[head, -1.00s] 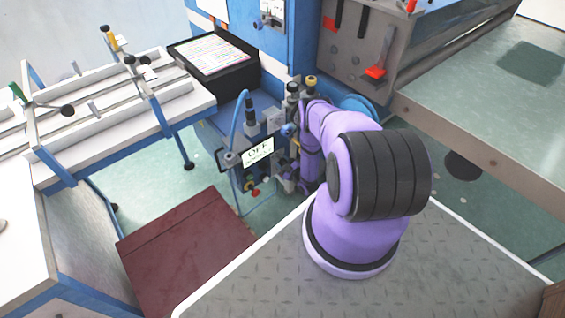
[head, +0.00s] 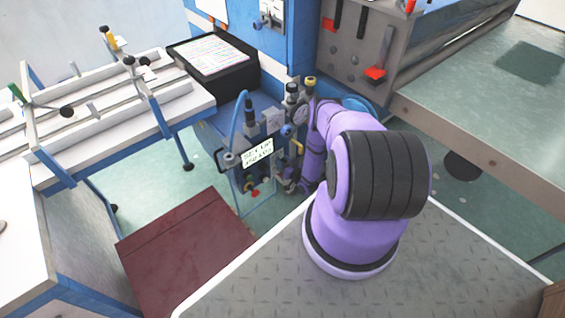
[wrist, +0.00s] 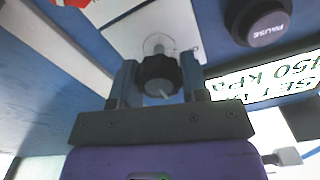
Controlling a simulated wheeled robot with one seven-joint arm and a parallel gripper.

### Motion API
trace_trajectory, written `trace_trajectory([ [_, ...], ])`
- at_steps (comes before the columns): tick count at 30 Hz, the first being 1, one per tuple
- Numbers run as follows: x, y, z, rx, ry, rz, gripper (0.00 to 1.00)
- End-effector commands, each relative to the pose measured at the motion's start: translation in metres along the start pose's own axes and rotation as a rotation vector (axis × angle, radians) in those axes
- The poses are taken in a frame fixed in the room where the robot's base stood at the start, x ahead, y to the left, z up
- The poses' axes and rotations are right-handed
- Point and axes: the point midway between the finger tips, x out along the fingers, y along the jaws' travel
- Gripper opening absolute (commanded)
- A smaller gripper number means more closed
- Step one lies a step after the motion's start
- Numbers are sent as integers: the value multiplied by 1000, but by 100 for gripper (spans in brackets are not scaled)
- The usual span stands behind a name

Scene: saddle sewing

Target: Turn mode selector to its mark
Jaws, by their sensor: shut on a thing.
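The mode selector, a black fluted knob (wrist: 158,76) with a pale pointer line, stands on a short shaft from a white plate (wrist: 185,22) in the wrist view. My gripper (wrist: 159,84) has one finger on each side of the knob and is shut on it. The pointer line points toward the gripper's body, slightly to the right in the picture. I cannot make out the selector's mark. In the head view the knob and fingers are too small and partly hidden to tell apart.
A black PAUSE button (wrist: 264,22) sits to the right of the knob, close to the display. Hoses, gauges and valves crowd the machine in the head view. A white-railed table (head: 60,130) stands left, and a dark red mat (head: 185,245) lies on the floor.

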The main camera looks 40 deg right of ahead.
Motion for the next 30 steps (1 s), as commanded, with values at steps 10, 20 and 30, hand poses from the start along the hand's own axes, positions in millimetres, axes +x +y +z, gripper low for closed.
trace_trajectory([
  [10,-1,2,0,330,0,3,18],
  [20,-1,3,2,640,0,2,18],
  [30,-1,4,3,903,-1,3,18],
])
